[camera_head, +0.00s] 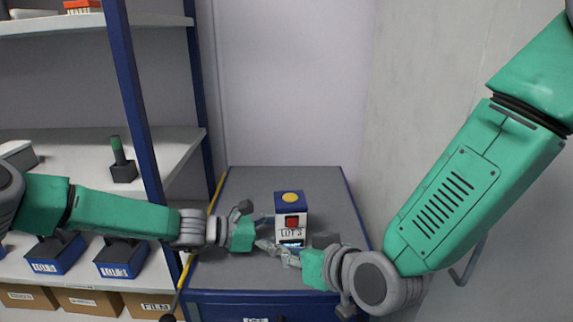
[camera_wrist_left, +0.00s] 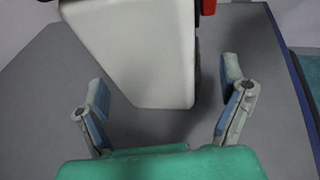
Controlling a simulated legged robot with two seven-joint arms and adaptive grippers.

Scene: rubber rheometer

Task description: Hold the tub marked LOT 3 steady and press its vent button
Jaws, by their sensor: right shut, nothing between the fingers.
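The tub marked LOT 3 (camera_head: 291,232) stands upright on the grey top of the blue cabinet. It is white and blue, with a yellow disc on top and a red button (camera_head: 292,221) on its front face. My left gripper (camera_head: 262,222) is at the tub's left side. In the left wrist view the white tub wall (camera_wrist_left: 140,50) lies ahead and partly between the spread fingers of my left gripper (camera_wrist_left: 165,95), with a visible gap at each finger. My right gripper (camera_head: 283,253) is shut and empty, low in front of the tub, below the button.
The grey cabinet top (camera_head: 240,188) is clear behind the tub. A wall stands close on the right. A shelf rack (camera_head: 75,140) on the left holds blue labelled tubs (camera_head: 122,259), a green-handled tool (camera_head: 122,160) and cardboard boxes (camera_head: 90,301). A yellow edge (camera_head: 187,265) runs along the cabinet's left side.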

